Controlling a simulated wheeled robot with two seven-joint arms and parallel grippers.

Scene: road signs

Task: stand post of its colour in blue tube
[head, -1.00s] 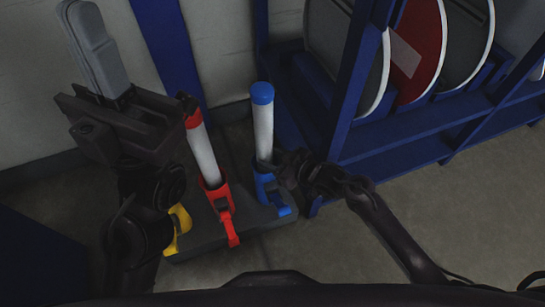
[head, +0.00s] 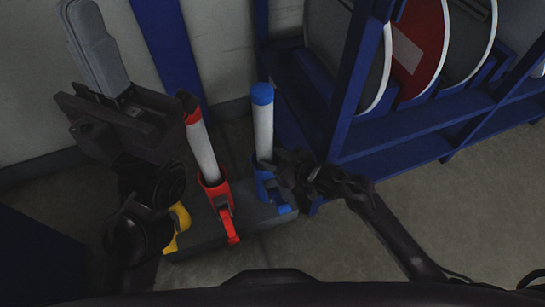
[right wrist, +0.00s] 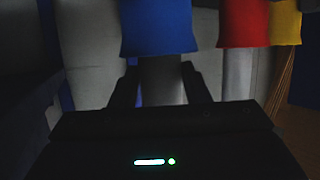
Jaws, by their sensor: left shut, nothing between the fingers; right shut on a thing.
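The white post with a blue cap (head: 263,125) stands close to upright at the blue tube (head: 268,188), its lower end in line with the tube's mouth. Whether it is fully seated is hard to tell. My right gripper (head: 284,165) is shut on this post low down, just above the tube. In the right wrist view the pale post (right wrist: 163,80) lies between the dark fingers, below a wide blue part (right wrist: 158,28). My left gripper (head: 85,20) is shut and empty, raised at the upper left, away from the blue tube.
A white post with a red and dark top (head: 203,150) stands in the red tube (head: 216,192). A yellow tube (head: 180,222) is partly hidden by my left arm. The tubes share a grey base (head: 245,230). A blue rack (head: 420,130) with round signs stands close on the right.

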